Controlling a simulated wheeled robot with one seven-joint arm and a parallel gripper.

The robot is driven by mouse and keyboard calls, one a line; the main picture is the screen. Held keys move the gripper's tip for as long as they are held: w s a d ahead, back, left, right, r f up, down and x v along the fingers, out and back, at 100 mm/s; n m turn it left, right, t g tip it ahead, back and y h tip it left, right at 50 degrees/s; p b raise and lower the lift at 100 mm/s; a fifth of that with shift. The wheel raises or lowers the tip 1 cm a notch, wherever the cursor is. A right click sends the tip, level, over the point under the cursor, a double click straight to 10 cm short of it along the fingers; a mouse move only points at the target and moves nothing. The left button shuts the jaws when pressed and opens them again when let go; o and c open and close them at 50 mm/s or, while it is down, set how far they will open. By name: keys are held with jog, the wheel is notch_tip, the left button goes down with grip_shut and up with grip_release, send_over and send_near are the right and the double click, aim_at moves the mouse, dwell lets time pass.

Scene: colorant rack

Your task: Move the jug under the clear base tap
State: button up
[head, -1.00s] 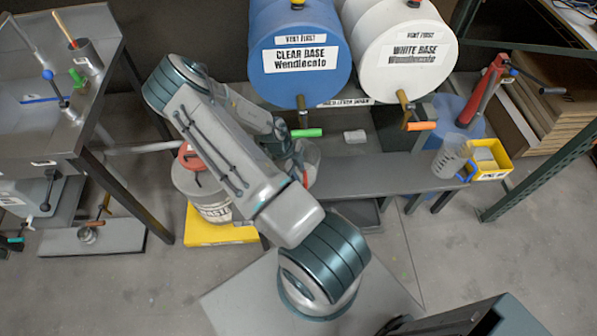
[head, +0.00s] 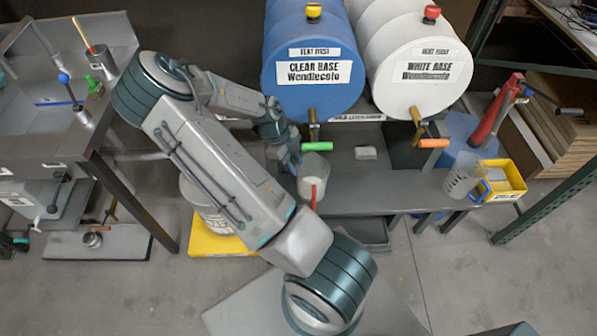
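A pale, see-through jug (head: 311,168) with a red handle (head: 313,194) stands on the grey bench below the clear base tap (head: 313,125). The tap has a green lever (head: 317,146) and hangs from the blue drum (head: 312,88) labelled CLEAR BASE. The jug looks upright, with its handle towards me. My gripper (head: 294,165) is at the jug's left side, close to it. The fingers are small and dark, partly hidden by my own arm. I cannot tell whether they touch the jug or how far apart they are.
A white drum (head: 421,80) labelled WHITE BASE has a tap with an orange lever (head: 434,143). Another clear jug (head: 461,180) with a blue handle stands by a yellow bin (head: 503,181) at right. My arm partly covers a pail (head: 203,212) on a yellow base (head: 205,243).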

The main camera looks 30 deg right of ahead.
jog(key=s+a+r+n+t+y, duration=0.3)
jog(key=a+r+n+y, duration=0.2)
jog(key=a+r+n, duration=1.05)
jog(key=s+a+r+n+t+h, duration=0.2)
jog(key=s+r+n+t, duration=0.2)
jog(key=s+r+n, duration=0.7)
notch_tip(320, 180, up, 5)
jog(key=n, duration=0.3)
jog(key=shift+s+f+n, duration=0.2)
jog(key=shift+n, duration=0.15)
dwell(0.5)
